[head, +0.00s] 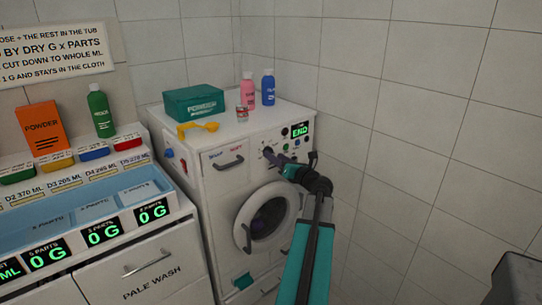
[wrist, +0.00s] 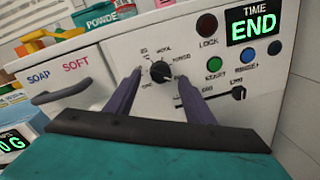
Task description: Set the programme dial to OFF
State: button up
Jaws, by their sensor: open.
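The programme dial (wrist: 161,71) is a round black knob on the washing machine's white front panel, with small labels around it. I read WOOL above it; the others are too small to read surely, and I cannot tell which label the pointer faces. My gripper (wrist: 159,77) is open, its two purple fingers on the left and right of the dial. The dial shows between them; I cannot tell whether they touch it. In the head view my gripper (head: 271,154) is at the panel and largely hides the dial. A green display (wrist: 253,25) reads END.
Near the dial are a red LOCK light (wrist: 207,25), a green START button (wrist: 214,64), a blue button (wrist: 248,55) and a slider (wrist: 238,93). The soap drawer (head: 229,160) is left. Bottles, a box and a scoop stand on the washing machine (head: 225,128). A tiled wall is right.

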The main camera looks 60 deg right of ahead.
jog(key=shift+x, duration=1.6)
